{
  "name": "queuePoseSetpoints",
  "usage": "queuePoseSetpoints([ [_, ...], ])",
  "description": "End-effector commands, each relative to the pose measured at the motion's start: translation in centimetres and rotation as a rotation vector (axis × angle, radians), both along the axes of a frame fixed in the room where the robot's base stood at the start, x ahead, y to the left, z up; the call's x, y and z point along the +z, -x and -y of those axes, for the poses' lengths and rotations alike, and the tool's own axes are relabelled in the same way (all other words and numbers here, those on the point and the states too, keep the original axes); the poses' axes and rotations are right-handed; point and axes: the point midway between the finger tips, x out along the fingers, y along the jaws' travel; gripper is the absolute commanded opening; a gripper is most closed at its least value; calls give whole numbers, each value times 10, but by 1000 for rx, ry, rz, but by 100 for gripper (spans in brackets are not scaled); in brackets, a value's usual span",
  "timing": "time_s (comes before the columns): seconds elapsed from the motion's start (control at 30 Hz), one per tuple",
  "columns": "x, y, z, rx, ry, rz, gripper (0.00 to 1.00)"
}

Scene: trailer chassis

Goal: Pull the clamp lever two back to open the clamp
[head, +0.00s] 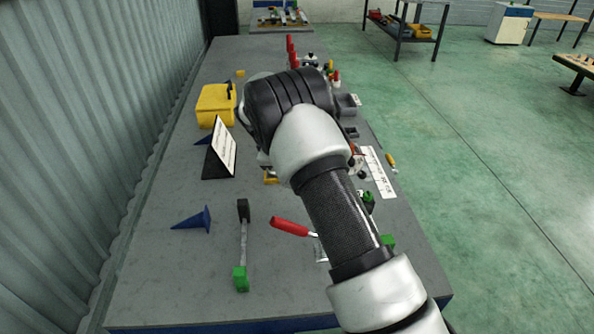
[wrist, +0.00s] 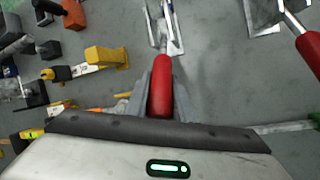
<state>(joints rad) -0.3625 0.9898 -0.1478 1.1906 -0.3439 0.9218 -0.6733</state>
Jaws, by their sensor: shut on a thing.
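In the wrist view, a red clamp lever handle (wrist: 161,88) lies between the two fingers of my gripper (wrist: 161,100), which is shut on it. The handle points up the picture to its metal clamp (wrist: 165,28) on the grey table. A second clamp (wrist: 268,12) with a red handle (wrist: 309,50) is at the upper right, apart from my gripper. In the head view, my arm hides the fingers and the held lever. Another red lever (head: 289,226) lies low near the table's front. I cannot tell the clamps' numbers.
Upright red levers (head: 291,50) stand farther back. Yellow blocks (wrist: 105,56) lie left of the held lever. Open floor is at the right.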

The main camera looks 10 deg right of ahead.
Motion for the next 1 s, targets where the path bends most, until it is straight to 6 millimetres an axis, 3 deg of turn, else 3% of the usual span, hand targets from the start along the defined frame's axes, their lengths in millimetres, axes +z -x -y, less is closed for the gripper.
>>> queuePoseSetpoints([
  [0.4,-23,-1,-17,3,219,1,0],
  [1.0,-26,0,-18,5,262,-3,0],
])
